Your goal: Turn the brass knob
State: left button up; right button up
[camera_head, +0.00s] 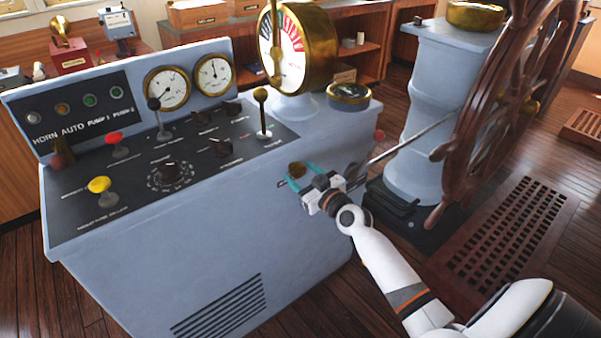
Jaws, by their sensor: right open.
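A small round brass knob (297,169) is on the upper right part of the pale blue console (262,215), just below the dark control panel. My right gripper (301,177) is in front of the knob. Its teal fingers are apart, on either side of the knob. I cannot tell whether they touch it. My left gripper is out of view.
A wooden ship's wheel (457,146) and its pale blue pedestal (414,150) stand right of my right gripper. The panel bears several levers, including a red-topped one (115,138) and a yellow-topped one (100,185). A brown floor grating (500,250) lies at right.

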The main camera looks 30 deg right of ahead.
jog(key=shift+w, duration=0.55)
jog(key=c, duration=1)
jog(key=shift+m, duration=0.5)
